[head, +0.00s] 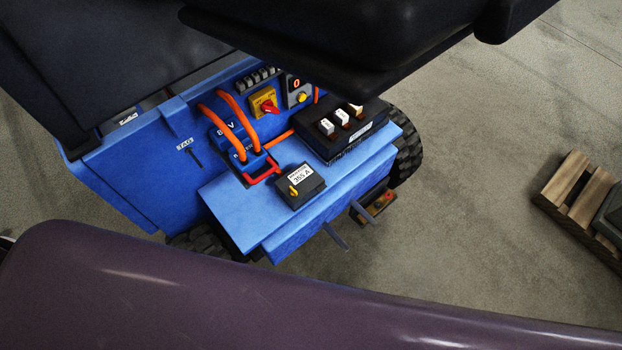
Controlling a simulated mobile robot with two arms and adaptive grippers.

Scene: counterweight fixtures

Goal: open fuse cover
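Neither of my grippers shows in the head view. Large dark shapes at the top and a purple-brown surface along the bottom cover part of the vehicle.
Orange cables (229,124) run to a blue connector with a red handle (263,172). A red-and-yellow rotary switch (265,103) is on the back panel. A pallet (580,200) lies at the right. Bare concrete floor (470,200) lies between vehicle and pallet.

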